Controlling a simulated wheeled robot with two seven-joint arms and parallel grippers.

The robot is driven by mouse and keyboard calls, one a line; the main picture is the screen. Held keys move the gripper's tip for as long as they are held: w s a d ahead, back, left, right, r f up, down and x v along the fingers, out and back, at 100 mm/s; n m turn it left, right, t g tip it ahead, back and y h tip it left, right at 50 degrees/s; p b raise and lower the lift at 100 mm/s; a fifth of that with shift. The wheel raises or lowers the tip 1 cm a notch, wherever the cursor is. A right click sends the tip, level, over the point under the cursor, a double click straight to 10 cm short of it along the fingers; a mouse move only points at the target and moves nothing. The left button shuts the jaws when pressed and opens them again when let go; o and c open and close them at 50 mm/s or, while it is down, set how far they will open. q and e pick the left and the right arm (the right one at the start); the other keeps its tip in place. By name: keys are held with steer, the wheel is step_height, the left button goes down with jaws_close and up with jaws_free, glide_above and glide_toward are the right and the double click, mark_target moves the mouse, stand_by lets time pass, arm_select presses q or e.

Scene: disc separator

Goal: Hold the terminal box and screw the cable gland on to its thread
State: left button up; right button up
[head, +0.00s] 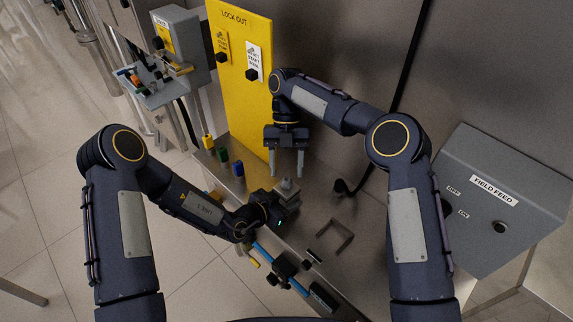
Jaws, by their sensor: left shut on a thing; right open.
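My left gripper (286,203) reaches in from the left, low over the steel bench. It is shut on what looks like the terminal box, a small dark-grey block mostly hidden by the gripper. A small grey knob-like piece (288,185) stands up at the top of it; I cannot tell whether it is the cable gland or the box's thread. My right gripper (287,172) points down just above this piece. Its two pale fingers are open and apart, and nothing clearly shows between them. I cannot make out the cable gland for certain elsewhere.
The yellow lock-out board (237,105) and grey field-feed box (500,205) flank the work area.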

mark_target(286, 180)
arm_select(q)
steer(key=shift+f, duration=0.15)
arm_select(e)
steer(key=shift+f, duration=1.75)
steer(key=c, duration=1.1)
steer(key=m+y, duration=0.1)
steer(key=m, duration=0.2)
steer(key=shift+y, duration=0.3)
steer(key=m+t+y, duration=0.1)
steer(key=m, duration=0.2)
steer(key=shift+d, duration=0.2)
steer(key=shift+m+y, duration=0.3)
arm_select(q)
steer(key=shift+a, duration=0.1)
arm_select(e)
steer(key=shift+a, duration=0.1)
